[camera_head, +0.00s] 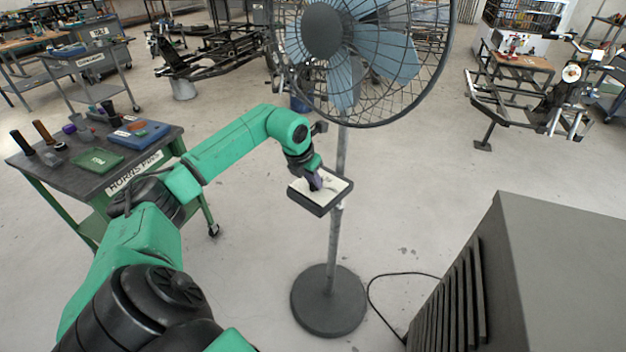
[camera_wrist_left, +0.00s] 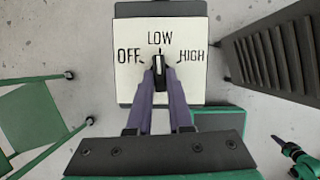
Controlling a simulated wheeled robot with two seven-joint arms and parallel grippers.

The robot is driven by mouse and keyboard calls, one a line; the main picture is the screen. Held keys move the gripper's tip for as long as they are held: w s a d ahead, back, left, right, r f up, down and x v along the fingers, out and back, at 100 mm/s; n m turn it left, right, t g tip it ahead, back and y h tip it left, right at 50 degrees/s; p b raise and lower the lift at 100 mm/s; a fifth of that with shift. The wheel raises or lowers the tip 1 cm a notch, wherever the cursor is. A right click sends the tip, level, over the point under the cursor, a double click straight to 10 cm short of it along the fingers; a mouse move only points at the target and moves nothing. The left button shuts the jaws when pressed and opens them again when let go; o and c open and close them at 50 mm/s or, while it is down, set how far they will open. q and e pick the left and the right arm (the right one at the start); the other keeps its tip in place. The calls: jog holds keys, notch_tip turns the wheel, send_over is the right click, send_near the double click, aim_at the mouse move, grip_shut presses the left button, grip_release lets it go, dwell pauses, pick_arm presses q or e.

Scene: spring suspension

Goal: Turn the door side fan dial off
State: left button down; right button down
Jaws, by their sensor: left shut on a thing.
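The fan (camera_head: 324,31) stands on a pole with a round base, and a control box (camera_head: 332,200) is fixed to the pole. The box's white face, marked OFF, LOW and HIGH, shows in the left wrist view (camera_wrist_left: 190,88). The small dark dial knob (camera_wrist_left: 156,67) points up, roughly toward LOW. My left gripper (camera_head: 316,183) reaches the box face from above. In the left wrist view its purple fingers (camera_wrist_left: 157,78) are shut on the knob, partly hiding it.
A dark louvred cabinet (camera_head: 565,270) stands at the right. A green-legged table (camera_head: 75,178) with tools and trays is at the left. A black cable (camera_head: 385,275) lies on the floor between the fan base and cabinet. The floor around the base is mostly clear.

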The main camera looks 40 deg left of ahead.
pick_arm(q)
jog(key=n, duration=0.2)
jog(key=n+y, duration=0.2)
jog(key=n, duration=0.1)
jog(key=shift+w+d+r+n+g, duration=0.1)
jog(key=shift+w+d+n+g, duration=0.05)
jog(key=shift+d+n+g, duration=0.15)
jog(key=n+g+y, duration=0.1)
jog(key=n, duration=0.4)
jog(key=shift+w+d, duration=0.1)
jog(key=shift+w, duration=0.05)
jog(key=shift+g+y, duration=0.3)
jog(key=c, duration=0.8)
grip_release()
